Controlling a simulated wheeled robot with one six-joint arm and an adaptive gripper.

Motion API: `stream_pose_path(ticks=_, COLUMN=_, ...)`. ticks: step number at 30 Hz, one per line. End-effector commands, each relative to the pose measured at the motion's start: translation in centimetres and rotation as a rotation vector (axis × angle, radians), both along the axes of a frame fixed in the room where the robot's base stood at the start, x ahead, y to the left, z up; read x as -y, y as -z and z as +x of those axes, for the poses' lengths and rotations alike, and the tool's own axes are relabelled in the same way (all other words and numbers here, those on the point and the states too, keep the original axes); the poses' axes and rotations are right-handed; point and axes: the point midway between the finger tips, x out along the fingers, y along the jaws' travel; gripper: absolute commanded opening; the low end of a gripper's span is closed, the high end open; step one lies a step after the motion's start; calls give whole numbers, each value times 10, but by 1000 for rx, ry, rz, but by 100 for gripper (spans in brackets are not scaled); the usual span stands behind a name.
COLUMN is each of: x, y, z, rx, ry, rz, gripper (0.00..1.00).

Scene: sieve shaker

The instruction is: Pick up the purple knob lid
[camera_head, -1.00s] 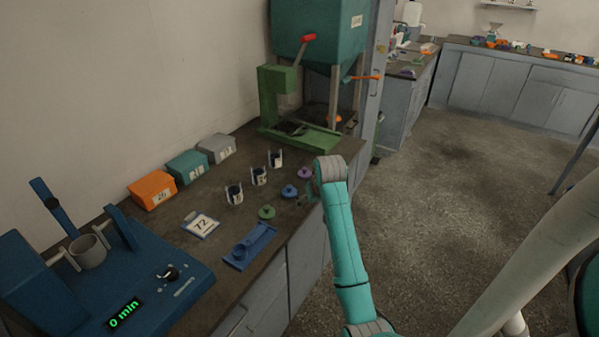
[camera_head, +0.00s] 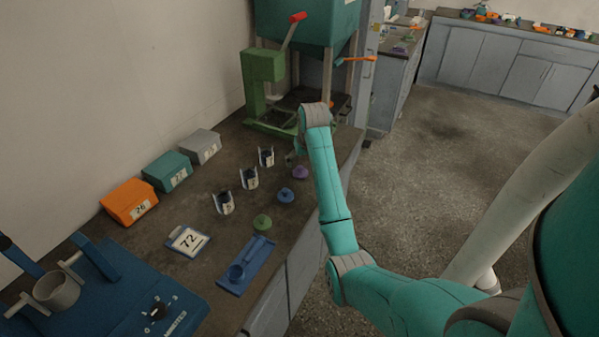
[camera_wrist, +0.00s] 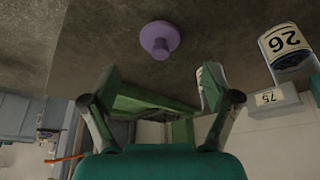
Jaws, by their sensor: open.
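The purple knob lid (camera_head: 300,172) lies on the dark bench, the farthest of three small knob lids in a row. In the wrist view the purple lid (camera_wrist: 160,40) shows as a round disc with a knob, alone on the bench surface, ahead of and apart from the fingers. My gripper (camera_wrist: 162,100) is open and empty, its two fingers spread wide. In the head view my gripper (camera_head: 296,152) is mostly hidden behind the arm's end, close to the purple lid.
A blue knob lid (camera_head: 285,195) and a green one (camera_head: 262,222) lie nearer. Several clear cups stand left, one labelled 26 (camera_wrist: 287,42). A green press (camera_head: 263,85) stands behind. A blue tray (camera_head: 245,265) and the blue shaker (camera_head: 110,290) are nearer.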

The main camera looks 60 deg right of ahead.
Motion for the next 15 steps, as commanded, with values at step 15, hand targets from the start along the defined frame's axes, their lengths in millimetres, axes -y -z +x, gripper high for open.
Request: stream_pose_path(ticks=15, x=16, y=47, z=19, rx=-1, ry=0, rz=1, gripper=87)
